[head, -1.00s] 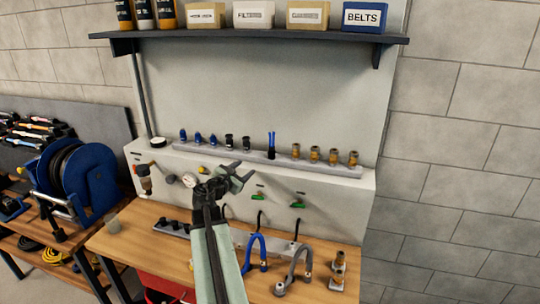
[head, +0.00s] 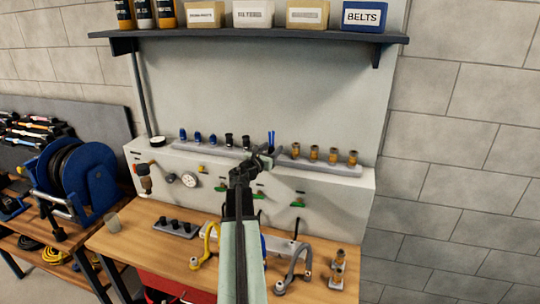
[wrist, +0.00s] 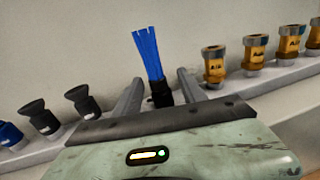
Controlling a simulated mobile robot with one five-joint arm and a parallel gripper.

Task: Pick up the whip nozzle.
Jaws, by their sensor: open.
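The whip nozzle, with blue strands on a black base, stands upright on the grey ledge rack. In the head view its blue top (head: 271,138) shows just above my gripper, which hides its lower part. In the wrist view the whip nozzle (wrist: 152,62) stands between the two open fingers, a little beyond the palm, its base partly hidden by the gripper's front edge. My gripper (head: 264,155) is open and in front of the nozzle; it also shows in the wrist view (wrist: 160,92). I cannot tell whether a finger touches the nozzle.
Brass fittings (wrist: 213,66) stand on the rack to the right, and black nozzles (wrist: 83,101) and blue nozzles (head: 198,138) to the left. The grey rack (head: 330,168) sits on a wall box with gauges. A bench (head: 150,240) with hoses lies below.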

